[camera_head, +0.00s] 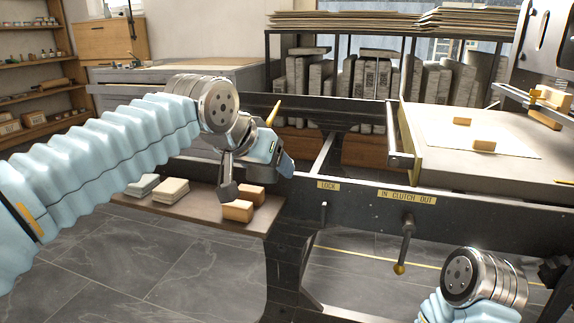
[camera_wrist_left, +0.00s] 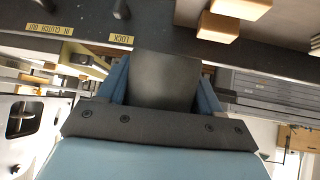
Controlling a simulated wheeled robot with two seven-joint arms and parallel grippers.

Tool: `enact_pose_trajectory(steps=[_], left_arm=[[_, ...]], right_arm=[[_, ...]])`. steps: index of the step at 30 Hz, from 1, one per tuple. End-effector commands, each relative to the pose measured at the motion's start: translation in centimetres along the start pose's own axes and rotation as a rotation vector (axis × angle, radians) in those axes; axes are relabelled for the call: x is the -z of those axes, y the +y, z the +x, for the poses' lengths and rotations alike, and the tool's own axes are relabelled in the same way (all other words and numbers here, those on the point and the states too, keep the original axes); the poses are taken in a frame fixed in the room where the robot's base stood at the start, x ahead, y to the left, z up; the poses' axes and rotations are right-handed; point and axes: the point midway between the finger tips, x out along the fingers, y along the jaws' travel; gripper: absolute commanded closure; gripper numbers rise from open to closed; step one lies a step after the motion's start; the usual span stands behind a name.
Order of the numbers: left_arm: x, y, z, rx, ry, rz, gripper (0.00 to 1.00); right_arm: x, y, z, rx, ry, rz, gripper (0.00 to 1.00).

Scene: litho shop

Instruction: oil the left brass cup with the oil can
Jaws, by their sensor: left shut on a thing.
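My left gripper (camera_head: 280,158) is at the middle of the head view, in front of the black press frame. It is shut on a dark grey thing, which I take to be the oil can (camera_wrist_left: 165,80); in the left wrist view this sits between the blue fingers. A thin brass-coloured spout (camera_head: 273,112) sticks up behind the gripper in the head view. Most of the can is hidden by the gripper there. I cannot make out the left brass cup in either view. My right arm shows at the lower right, but its gripper is out of view.
The press frame (camera_head: 465,208) has LOCK and CLUTCH labels and a hanging brass-tipped lever (camera_head: 406,245). A low shelf (camera_head: 190,209) below my left gripper holds orange-brown blocks (camera_head: 238,211) and paper stacks (camera_head: 170,190). The press bed (camera_head: 510,172) is at right. Stone slabs stand behind.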

Motion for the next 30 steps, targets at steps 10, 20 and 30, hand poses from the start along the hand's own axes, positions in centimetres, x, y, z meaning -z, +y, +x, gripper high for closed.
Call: enact_pose_trajectory(steps=[10,20,30], left_arm=[[-0.9,0.3,-1.5,0.009,0.168,0.024,0.60],[-0.7,0.7,-4.6,0.022,0.363,0.052,0.60],[-0.7,0.8,-4.7,0.023,0.382,0.055,0.60]], right_arm=[[0.0,1.9,5.3,0.002,0.006,0.001,0.57],[0.2,2.5,7.0,0.001,0.013,0.003,0.57],[0.2,2.5,7.0,0.001,0.013,0.002,0.57]])
